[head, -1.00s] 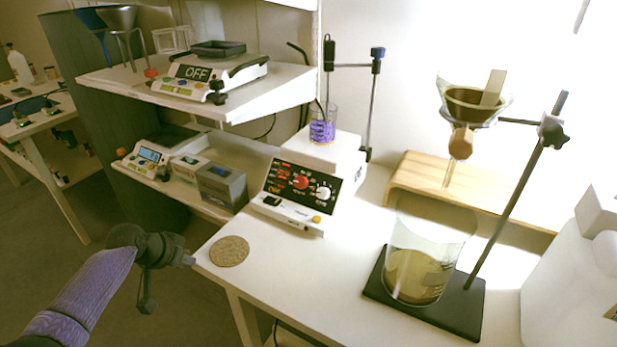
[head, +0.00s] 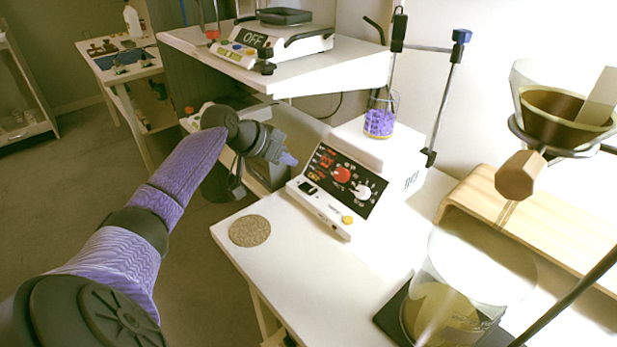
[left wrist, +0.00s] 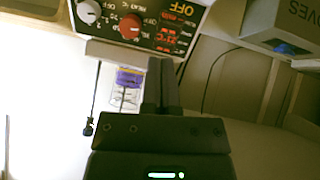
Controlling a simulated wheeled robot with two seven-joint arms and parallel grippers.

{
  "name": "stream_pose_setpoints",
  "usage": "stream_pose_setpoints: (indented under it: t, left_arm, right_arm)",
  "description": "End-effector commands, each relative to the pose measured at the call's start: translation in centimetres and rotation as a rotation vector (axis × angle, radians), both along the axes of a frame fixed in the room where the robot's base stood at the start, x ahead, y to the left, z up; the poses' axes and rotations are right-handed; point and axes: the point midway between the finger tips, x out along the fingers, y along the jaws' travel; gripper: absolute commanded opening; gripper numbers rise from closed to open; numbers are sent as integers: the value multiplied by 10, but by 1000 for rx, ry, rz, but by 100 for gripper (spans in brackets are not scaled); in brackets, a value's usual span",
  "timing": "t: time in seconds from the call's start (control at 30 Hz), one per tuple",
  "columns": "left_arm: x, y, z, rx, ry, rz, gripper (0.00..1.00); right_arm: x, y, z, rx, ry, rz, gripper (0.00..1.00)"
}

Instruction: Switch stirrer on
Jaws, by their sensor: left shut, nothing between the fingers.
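The stirrer (head: 385,150) is a white unit on the bench with a black sloped front panel (head: 343,180). The panel has a red knob (head: 341,174), a white knob (head: 362,192), a black switch (head: 308,187) low on the left and a yellow button (head: 347,219). A beaker with purple content (head: 380,115) stands on its top. My left gripper (head: 288,159) is shut and empty, just left of the panel and apart from it. In the left wrist view the closed fingers (left wrist: 161,85) point toward the panel (left wrist: 150,22), which appears upside down. My right gripper is not in view.
A round cork mat (head: 250,230) lies on the bench front. A shelf with a scale reading OFF (head: 275,42) stands behind left. A glass beaker of yellowish liquid (head: 440,312), a funnel on a stand (head: 560,110) and a wooden riser (head: 480,205) occupy the right.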

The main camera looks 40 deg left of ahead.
Motion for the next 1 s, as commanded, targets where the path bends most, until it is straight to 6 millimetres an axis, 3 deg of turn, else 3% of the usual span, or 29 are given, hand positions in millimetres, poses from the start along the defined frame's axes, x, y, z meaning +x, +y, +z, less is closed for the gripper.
stream_pose_setpoints:
  t: [0.03,0.27,0.43,0.9,1.0]
  left_arm:
    - [8,-2,-14,-2,0,-1,0]
    - [43,-10,-50,-2,2,-1,0]
    - [42,-14,-75,2,6,-1,0]
    - [42,-16,-83,2,2,-1,0]
    - [42,-18,-83,52,-1,-1,0]
  right_arm:
    - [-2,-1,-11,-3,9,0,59]
    - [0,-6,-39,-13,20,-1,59]
    - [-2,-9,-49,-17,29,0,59]
    - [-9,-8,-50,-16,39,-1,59]
    - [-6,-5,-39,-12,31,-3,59]
